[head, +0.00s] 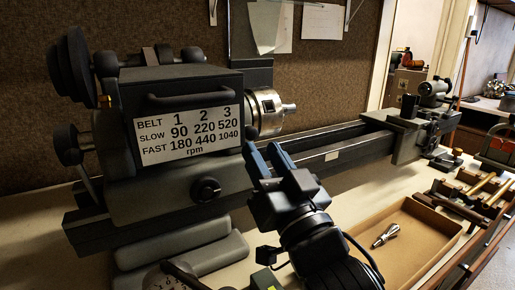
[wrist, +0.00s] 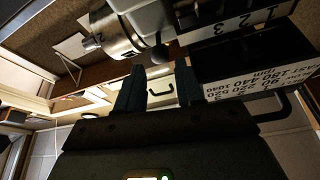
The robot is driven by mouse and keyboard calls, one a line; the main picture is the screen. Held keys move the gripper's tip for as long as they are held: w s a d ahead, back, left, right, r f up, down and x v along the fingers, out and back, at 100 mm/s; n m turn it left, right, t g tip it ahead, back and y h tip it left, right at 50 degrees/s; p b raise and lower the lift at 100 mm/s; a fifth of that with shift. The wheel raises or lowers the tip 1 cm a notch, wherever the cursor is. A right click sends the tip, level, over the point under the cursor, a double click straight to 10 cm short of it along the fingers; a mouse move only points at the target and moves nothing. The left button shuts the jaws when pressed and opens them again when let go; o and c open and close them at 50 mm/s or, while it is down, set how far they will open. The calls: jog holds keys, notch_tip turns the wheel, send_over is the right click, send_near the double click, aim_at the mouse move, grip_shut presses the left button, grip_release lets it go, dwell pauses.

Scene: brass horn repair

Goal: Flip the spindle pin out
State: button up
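The grey lathe headstock (head: 185,100) stands at left in the head view with its silver chuck (head: 265,112) facing right. In the wrist view the scene looks upside down, and the chuck (wrist: 112,32) is at the upper left. A dark round knob (wrist: 160,54) shows beside the headstock there, just beyond my fingertips; I cannot tell whether it is the spindle pin. My gripper (head: 264,154) is below the chuck, in front of the headstock's right end. Its two blue fingers are apart, with nothing seen held between them (wrist: 158,82). No pin is clearly identifiable in the head view.
The lathe bed (head: 330,146) runs right to the tailstock (head: 425,120). A speed plate (head: 188,129) and a round dial knob (head: 206,190) are on the headstock front. An open tray (head: 425,245) with a metal mouthpiece-like piece (head: 385,235) lies at lower right. Wooden-handled tools (head: 470,190) lie beyond.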

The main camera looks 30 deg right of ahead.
jog(key=v, duration=0.3)
jog(key=shift+s+f+b, duration=0.1)
jog(key=shift+s+b, duration=0.2)
jog(key=shift+b, duration=0.1)
